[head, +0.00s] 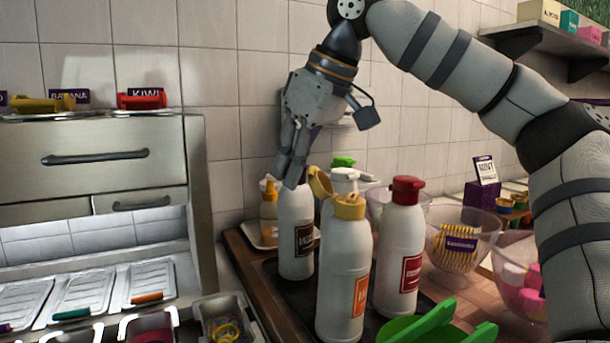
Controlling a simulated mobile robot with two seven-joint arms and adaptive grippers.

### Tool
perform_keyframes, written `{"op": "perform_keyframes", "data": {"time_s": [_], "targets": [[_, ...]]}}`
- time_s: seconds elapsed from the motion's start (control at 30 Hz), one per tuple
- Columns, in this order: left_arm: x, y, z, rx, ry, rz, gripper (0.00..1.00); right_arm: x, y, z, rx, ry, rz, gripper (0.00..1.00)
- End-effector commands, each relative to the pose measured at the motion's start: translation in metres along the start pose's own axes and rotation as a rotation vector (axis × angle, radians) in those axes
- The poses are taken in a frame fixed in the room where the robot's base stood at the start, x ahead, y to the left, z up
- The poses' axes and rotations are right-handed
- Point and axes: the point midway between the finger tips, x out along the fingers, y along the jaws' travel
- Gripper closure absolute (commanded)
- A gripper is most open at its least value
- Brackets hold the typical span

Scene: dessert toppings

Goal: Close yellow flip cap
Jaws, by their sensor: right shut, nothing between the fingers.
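A white bottle (340,285) with an orange label stands upright at the front of the group of bottles. Its yellow flip cap (349,208) is open: the yellow lid (319,183) is tilted up and back to the left of the cap's base. My right gripper (291,182) points down, shut and empty, just left of the raised lid. Its fingertips are over the top of a white bottle (296,240) with a dark brown label and hide that bottle's cap. I cannot tell whether the fingers touch that bottle or the lid. My left gripper is not in view.
A white bottle with a red cap (408,190) stands close on the right, and a green-capped one (343,162) behind. Clear bowls (463,238) stand at right. A steel dispenser (100,165) fills the left.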

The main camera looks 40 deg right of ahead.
Motion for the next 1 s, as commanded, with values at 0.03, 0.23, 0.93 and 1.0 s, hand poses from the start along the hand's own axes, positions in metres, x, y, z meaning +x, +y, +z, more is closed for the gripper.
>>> {"op": "perform_keyframes", "data": {"time_s": [0.03, 0.23, 0.93, 1.0], "targets": [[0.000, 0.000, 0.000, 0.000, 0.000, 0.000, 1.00, 0.000, 0.000, 0.000, 0.000, -0.001, 0.000, 1.00], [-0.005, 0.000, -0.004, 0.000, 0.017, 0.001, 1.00, -0.007, 0.002, 0.004, 0.001, 0.003, 0.001, 1.00], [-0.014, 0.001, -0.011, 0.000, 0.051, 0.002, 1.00, -0.077, 0.002, -0.030, 0.000, -0.002, 0.001, 1.00], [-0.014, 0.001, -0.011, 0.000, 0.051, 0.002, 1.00, -0.078, 0.002, -0.030, 0.000, -0.001, 0.000, 1.00]]}}
